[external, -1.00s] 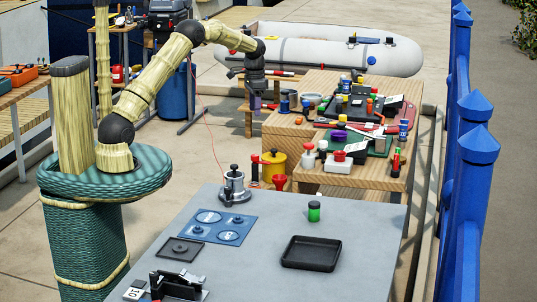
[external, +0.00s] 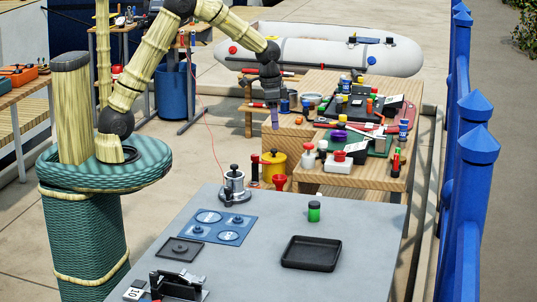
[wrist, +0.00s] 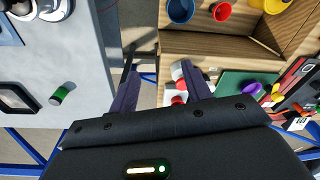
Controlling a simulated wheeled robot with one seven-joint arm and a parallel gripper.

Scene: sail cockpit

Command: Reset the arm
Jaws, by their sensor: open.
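My gripper (external: 274,120) hangs pointing down at the end of my bent arm, in the air near the left side of the wooden bench in the external view. In the wrist view my gripper (wrist: 160,72) shows two dark purple fingers spread apart with nothing between them. Beyond the fingers lie the grey table (wrist: 90,90) on the left and the wooden bench (wrist: 205,45) on the right. Nothing is seen held.
The grey table (external: 265,230) in front carries a black tray (external: 311,254), a green jar (external: 314,211), a blue plate (external: 217,227) and a metal pot (external: 235,185). The wooden bench (external: 315,180) is crowded with small items. A blue fence (external: 470,200) runs along the right.

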